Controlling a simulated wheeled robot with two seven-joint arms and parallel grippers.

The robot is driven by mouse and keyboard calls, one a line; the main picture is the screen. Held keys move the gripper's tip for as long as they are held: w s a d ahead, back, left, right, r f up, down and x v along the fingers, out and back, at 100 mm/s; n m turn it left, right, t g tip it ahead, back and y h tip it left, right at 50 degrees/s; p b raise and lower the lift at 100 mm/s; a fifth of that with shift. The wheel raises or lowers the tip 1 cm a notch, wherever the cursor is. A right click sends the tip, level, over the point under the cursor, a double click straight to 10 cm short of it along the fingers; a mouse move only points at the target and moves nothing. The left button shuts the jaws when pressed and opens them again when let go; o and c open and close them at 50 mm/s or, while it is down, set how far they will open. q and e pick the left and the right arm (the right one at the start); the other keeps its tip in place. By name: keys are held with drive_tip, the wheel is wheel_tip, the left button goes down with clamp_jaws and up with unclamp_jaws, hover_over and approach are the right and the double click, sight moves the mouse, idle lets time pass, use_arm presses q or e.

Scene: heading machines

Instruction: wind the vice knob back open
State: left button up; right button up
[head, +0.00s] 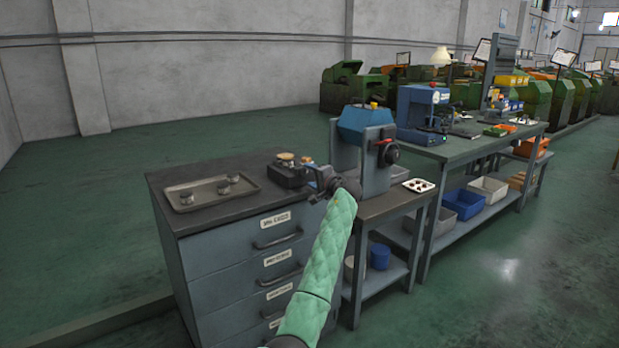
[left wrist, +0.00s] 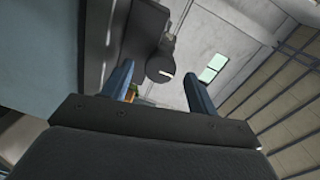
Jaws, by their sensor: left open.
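The vice (head: 288,174) is a small dark block with brass-coloured parts on top, on the right end of the grey cabinet top. My left gripper (head: 314,183), on the green-sleeved arm, is at the vice's right side. In the left wrist view its two blue fingers (left wrist: 158,82) are spread apart. A dark round knob (left wrist: 160,70) with a white mark shows in the gap between the fingertips, without visible contact. It joins a dark body at the upper left. In the head view the gripper hides the knob. My right gripper is not in view.
A blue-and-grey machine (head: 364,128) with a dark handwheel stands close right of the gripper. The floor at right is clear.

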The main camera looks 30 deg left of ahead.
use_arm(q)
drive_tip(key=v, duration=0.6)
drive_tip(key=shift+d, duration=0.2)
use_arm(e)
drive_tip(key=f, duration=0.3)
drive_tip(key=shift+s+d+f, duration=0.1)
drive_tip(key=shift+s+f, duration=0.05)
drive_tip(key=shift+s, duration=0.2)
use_arm(q)
drive_tip(key=shift+f, duration=0.1)
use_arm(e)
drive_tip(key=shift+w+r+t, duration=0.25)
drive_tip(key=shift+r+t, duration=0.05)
